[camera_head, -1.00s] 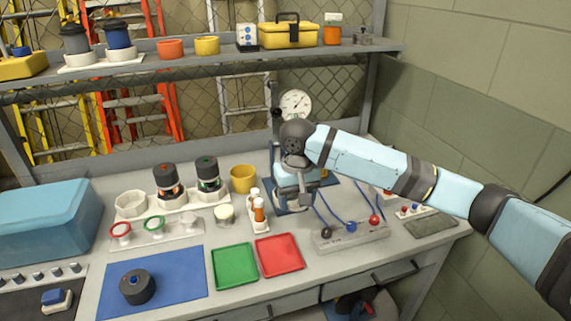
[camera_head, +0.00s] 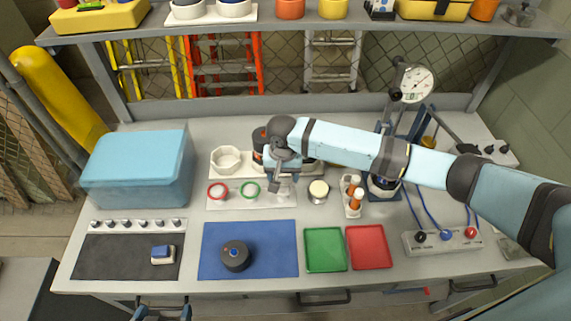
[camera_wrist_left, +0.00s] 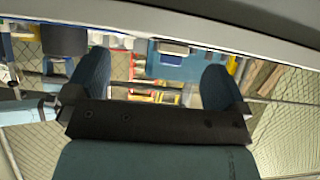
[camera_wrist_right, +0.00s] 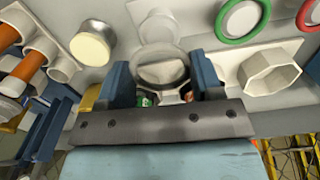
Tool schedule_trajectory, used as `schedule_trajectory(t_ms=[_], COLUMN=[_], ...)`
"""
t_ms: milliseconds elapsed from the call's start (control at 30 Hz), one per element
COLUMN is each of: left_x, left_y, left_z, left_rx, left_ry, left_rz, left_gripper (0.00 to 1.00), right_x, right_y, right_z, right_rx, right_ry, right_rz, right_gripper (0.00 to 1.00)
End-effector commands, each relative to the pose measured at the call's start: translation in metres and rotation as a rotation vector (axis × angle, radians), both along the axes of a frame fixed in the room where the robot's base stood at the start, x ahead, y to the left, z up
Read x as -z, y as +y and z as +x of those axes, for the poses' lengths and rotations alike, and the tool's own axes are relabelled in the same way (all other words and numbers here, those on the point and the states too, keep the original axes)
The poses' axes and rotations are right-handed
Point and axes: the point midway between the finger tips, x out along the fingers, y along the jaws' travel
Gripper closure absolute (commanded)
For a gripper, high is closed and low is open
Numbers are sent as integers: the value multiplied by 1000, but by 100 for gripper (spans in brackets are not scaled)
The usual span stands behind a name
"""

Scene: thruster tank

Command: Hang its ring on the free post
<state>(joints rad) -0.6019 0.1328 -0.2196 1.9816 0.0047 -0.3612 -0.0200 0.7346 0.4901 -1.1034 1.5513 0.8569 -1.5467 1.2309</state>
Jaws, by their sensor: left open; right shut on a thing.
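A white rack (camera_head: 268,201) holds a red ring (camera_head: 217,191) and a green ring (camera_head: 249,189) around two posts. A third, white post (camera_wrist_right: 158,28) stands beside the green ring, with no coloured ring on it. My right gripper (camera_head: 281,184) is over this end of the rack. In the right wrist view it is shut on a grey ring (camera_wrist_right: 182,62), held close to the white post; whether the ring is around it I cannot tell. A dark round part with a blue centre (camera_head: 235,256) sits on the blue mat (camera_head: 275,262). My left gripper (camera_head: 160,312) is open and empty at the bottom edge.
A cream round pot (camera_head: 318,190) and a white holder with orange-topped tubes (camera_head: 354,197) stand right of the rack. A white octagonal cup (camera_head: 227,159) stands behind it. Green (camera_head: 325,250) and red (camera_head: 369,247) trays lie in front. A blue box (camera_head: 137,172) is at left.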

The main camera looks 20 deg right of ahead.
Motion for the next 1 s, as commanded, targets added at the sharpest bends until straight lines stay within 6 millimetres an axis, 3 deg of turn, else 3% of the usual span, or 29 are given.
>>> schedule_trajectory(t_ms=[267, 600, 1000], left_x=[20, 50, 54], left_y=[-2, -10, -8], left_z=[-15, -10, -7], left_rx=[3, 17, 16], left_ry=[30, 26, 17], left_rz=[-3, -13, -12], left_gripper=[0, 0, 0], right_x=[12, 38, 42], right_y=[0, 0, 0], right_z=[0, 0, -1], right_rx=[1, 0, 1], right_ry=[0, -2, 0], right_rz=[0, -1, 0], right_gripper=[62, 62, 62])
